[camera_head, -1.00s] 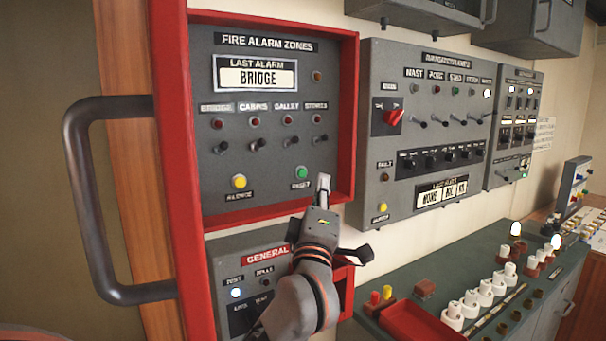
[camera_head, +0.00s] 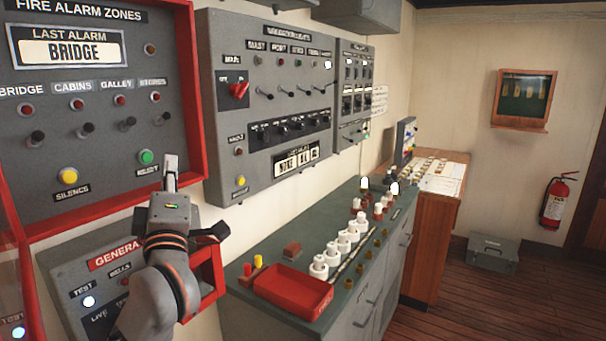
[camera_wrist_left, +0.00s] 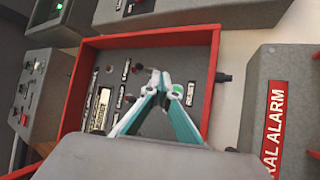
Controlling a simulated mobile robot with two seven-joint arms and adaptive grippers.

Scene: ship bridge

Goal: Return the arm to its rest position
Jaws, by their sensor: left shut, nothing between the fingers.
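My left gripper (camera_head: 171,172) is shut and empty in the head view. Its tips point up, just below and right of the green reset button (camera_head: 146,157) on the fire alarm zones panel (camera_head: 100,140). In the left wrist view the shut fingertips (camera_wrist_left: 158,78) show in front of the same panel, beside the green button (camera_wrist_left: 178,91). I cannot tell whether the tips touch the panel. My right gripper is in neither view.
The red-framed panel edge (camera_head: 196,100) is close to my left gripper. The general alarm box (camera_head: 70,282) lies below it. A navigation lights panel (camera_head: 225,120) is to the right. A green counter (camera_head: 255,309) holds a red tray (camera_head: 290,312) and several white parts. Open floor (camera_head: 450,310) lies at right.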

